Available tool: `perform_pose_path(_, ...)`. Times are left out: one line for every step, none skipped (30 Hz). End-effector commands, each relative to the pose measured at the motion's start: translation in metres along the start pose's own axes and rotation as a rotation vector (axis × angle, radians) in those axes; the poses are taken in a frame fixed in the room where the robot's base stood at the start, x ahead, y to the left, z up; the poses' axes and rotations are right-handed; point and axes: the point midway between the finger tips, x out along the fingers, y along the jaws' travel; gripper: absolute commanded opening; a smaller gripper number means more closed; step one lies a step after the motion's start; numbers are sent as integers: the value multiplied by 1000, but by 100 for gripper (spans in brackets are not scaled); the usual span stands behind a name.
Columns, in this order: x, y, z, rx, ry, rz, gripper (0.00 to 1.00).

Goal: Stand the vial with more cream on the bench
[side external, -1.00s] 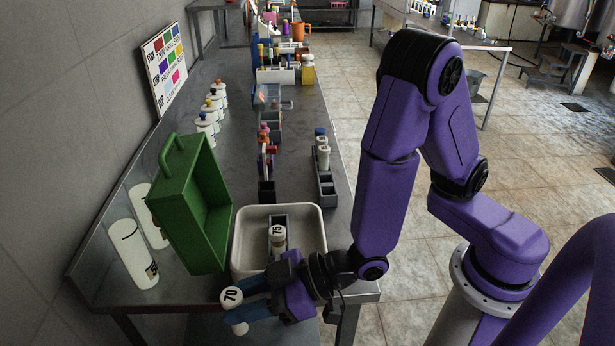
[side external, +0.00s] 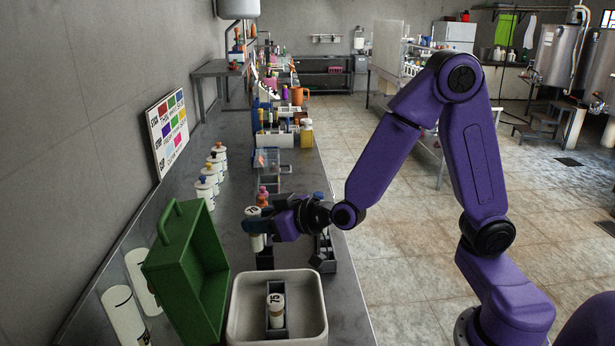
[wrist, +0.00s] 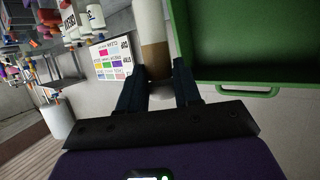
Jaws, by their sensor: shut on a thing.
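My gripper (side external: 262,226) is shut on a vial (side external: 257,242) with a cap that seems to read 70. It holds this vial roughly upright over the middle of the bench (side external: 215,262); I cannot tell whether its base touches anything. In the wrist view the held vial (wrist: 154,58) shows a white part and a brown part between the fingers (wrist: 158,90). The other vial (side external: 277,305), marked 75, stands in a dark rack inside the white tray, away from my gripper. Its contents cannot be made out.
The white tray (side external: 236,322) is at the bench's near end. An open green box (side external: 180,275) stands left of it, with white bottles (side external: 122,316) beside it. Small racks (side external: 323,258) lie close to my gripper. Capped jars (side external: 206,190) line the wall side.

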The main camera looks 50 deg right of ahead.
Motion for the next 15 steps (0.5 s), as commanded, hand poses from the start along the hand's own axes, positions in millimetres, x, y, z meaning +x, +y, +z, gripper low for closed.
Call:
perform_pose_path(4, 20, 18, 11, -9, 47, 0)
perform_pose_path(5, 30, 26, 19, -9, 68, 0)
perform_pose_path(6, 42, 35, 30, -6, 93, 0)
perform_pose_path(6, 50, 41, 36, -4, 110, 0)
perform_pose_path(6, 57, 48, 44, -3, 125, 0)
perform_pose_path(6, 66, 55, 52, -1, 142, 0)
perform_pose_path(6, 73, 61, 58, 0, 155, 0)
perform_pose_path(5, 80, 66, 65, 1, 168, 0)
perform_pose_path(5, 88, 73, 71, 2, 182, 0)
perform_pose_path(5, 95, 77, 78, 3, 192, 0)
perform_pose_path(5, 103, 82, 83, 2, 203, 0)
perform_pose_path(6, 112, 85, 91, 6, 211, 0)
perform_pose_path(8, 116, 84, 94, 8, 210, 0)
perform_pose_path(10, 119, 82, 95, 10, 207, 0)
perform_pose_path(13, 123, 79, 95, 12, 202, 0)
